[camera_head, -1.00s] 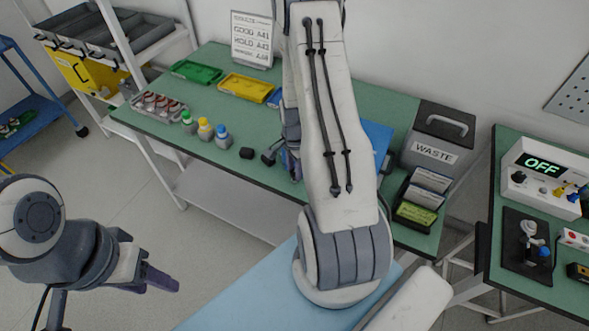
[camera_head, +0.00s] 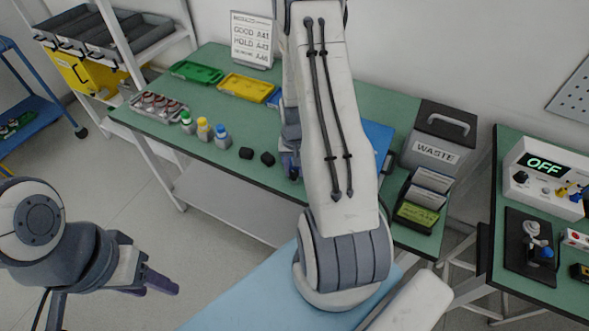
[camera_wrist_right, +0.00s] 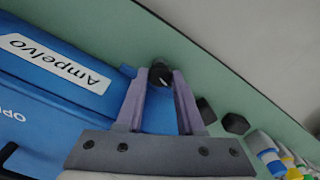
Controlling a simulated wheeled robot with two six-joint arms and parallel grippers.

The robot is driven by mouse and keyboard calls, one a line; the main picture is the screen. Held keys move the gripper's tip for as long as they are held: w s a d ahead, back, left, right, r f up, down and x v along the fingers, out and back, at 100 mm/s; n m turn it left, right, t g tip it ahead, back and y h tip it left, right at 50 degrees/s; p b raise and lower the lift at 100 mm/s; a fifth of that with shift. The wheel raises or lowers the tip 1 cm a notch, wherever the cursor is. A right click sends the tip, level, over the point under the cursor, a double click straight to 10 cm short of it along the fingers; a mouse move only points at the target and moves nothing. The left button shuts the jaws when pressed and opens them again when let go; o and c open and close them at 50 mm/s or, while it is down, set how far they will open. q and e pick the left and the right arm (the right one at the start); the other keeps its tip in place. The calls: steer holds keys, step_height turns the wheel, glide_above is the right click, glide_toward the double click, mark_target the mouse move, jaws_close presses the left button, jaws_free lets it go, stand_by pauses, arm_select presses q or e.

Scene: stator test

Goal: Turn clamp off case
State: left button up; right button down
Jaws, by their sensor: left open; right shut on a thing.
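The blue case (camera_wrist_right: 60,62), labelled "Ampelvo", lies on the green bench. In the head view the case (camera_head: 377,136) is mostly hidden behind my right arm. My right gripper (camera_wrist_right: 163,74) is shut on a black knob-like clamp (camera_wrist_right: 160,76) with a small white mark, at the case's edge; I cannot tell whether the clamp still touches the case. In the head view my right gripper (camera_head: 291,166) is partly hidden by its own arm. Two black clamps (camera_wrist_right: 236,123) (camera_wrist_right: 205,110) lie loose on the bench beside it. My left gripper (camera_head: 162,284) is open and empty, off the bench.
Capped bottles (camera_head: 204,129) and a tray of round parts (camera_head: 158,106) stand to the left of the clamps. Green (camera_head: 196,72) and yellow (camera_head: 246,88) trays lie at the back. A waste bin (camera_head: 437,137) stands right. The bench's front edge is close to the clamps.

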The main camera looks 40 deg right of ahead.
mark_target(294, 173)
steer(key=shift+n, duration=1.7)
steer(key=c, duration=0.5)
jaws_free()
step_height(294, 173, up, 11)
steer(key=shift+f+b, duration=0.2)
steer(key=shift+b, duration=0.5)
